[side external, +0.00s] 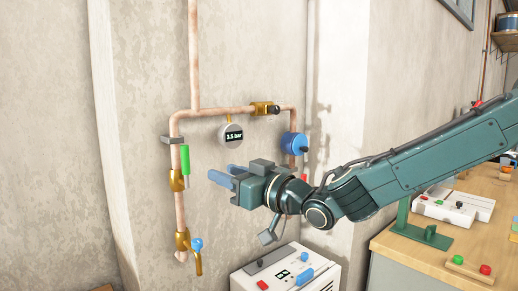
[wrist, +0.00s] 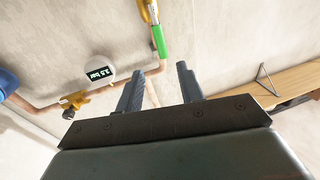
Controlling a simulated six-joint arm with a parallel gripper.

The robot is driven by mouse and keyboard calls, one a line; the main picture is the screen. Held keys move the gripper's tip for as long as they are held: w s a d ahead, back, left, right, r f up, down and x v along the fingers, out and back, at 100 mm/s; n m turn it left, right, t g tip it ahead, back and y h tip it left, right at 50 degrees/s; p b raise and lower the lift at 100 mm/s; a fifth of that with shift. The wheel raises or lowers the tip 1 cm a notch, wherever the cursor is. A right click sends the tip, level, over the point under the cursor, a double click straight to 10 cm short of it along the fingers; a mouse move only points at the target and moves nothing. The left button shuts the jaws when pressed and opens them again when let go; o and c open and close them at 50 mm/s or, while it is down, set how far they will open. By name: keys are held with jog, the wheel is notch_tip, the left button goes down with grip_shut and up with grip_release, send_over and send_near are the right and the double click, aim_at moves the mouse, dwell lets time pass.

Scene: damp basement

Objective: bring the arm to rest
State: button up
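My gripper (side external: 223,175) is out in front of the copper pipework in the side view, with no contact visible. In the wrist view my gripper (wrist: 160,70) has its two dark fingers apart, with nothing between them. The arm is stretched out from the right, over the side of the workbench. A green valve handle (side external: 184,159) stands upright along the left pipe, left of the fingers. In the wrist view the green handle (wrist: 159,41) is beyond the fingertips.
A gauge (side external: 231,134) reads 3.5 bar. A blue round fitting (side external: 291,145) is on the right pipe; a blue-handled tap (side external: 196,246) is low left. A white box with buttons (side external: 286,275) stands below the gripper. The wooden workbench (side external: 420,250) is at right.

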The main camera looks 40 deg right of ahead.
jog(key=s+d+f+m+g+h, duration=0.1)
jog(key=s+d+f+g+h, duration=0.15)
jog(key=s+d, duration=0.35)
jog(key=s+d+f+m+g+h, duration=0.1)
jog(key=s+d+g, duration=0.2)
jog(key=s+d, duration=0.25)
jog(key=s+d+f+g, duration=0.2)
jog(key=s+f+g, duration=0.1)
jog(key=s, duration=0.7)
jog(key=s+d+f+g, duration=0.2)
jog(key=s+f+g, duration=0.2)
jog(key=s, duration=0.7)
jog(key=shift+d+f, duration=0.35)
